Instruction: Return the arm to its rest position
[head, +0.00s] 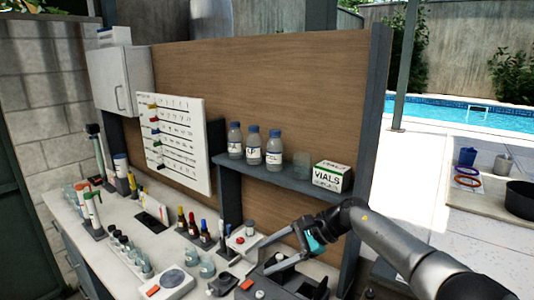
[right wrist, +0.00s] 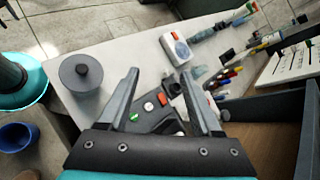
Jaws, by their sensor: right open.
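My right arm (head: 400,247) reaches in from the lower right in the head view, over the right end of the bench (head: 55,203). My right gripper (head: 264,258) is open and points left, above a dark device with buttons on the bench. In the right wrist view my right gripper (right wrist: 160,75) has its two fingers well apart, with nothing held between them. The dark device (right wrist: 152,113) with a green and a red button shows below and between the fingers. My left gripper is not in view.
A shelf (head: 285,182) behind my right gripper bears several bottles and a VIALS box (head: 332,176). Colored dropper bottles (head: 193,226) and a white scale-like device (head: 171,283) stand left of it. A grey lidded pot (right wrist: 81,74) stands on the bench's edge in the wrist view.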

